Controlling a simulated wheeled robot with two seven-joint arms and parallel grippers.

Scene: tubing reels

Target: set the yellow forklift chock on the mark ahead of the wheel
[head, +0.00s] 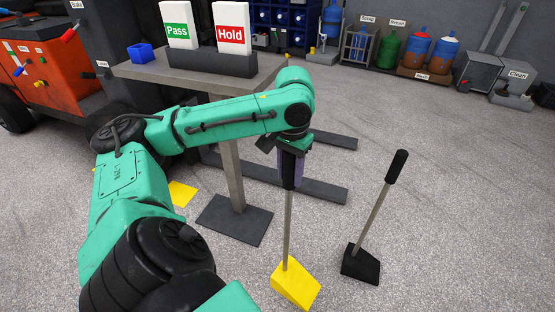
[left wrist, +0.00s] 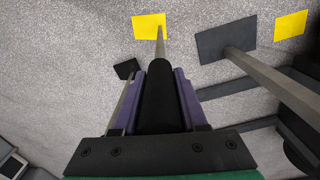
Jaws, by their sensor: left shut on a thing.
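The yellow chock (head: 296,287) is a wedge at the lower end of a long grey rod with a black grip, near the bottom of the head view. My left gripper (head: 290,178) is shut on that black grip. In the left wrist view the purple fingers lie on both sides of the grip (left wrist: 158,100), with the yellow chock (left wrist: 148,26) beyond. I cannot tell whether the chock touches the floor. A flat yellow mark (head: 182,193) lies left of the table post, partly behind my arm; it also shows in the left wrist view (left wrist: 291,25). My right gripper is out of view.
A black chock (head: 361,264) with its own handle stands right of the yellow one. A table (head: 190,72) with Pass and Hold signs stands on a post with a dark base plate (head: 236,220). The orange forklift (head: 60,72) is at left. Floor at right is clear.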

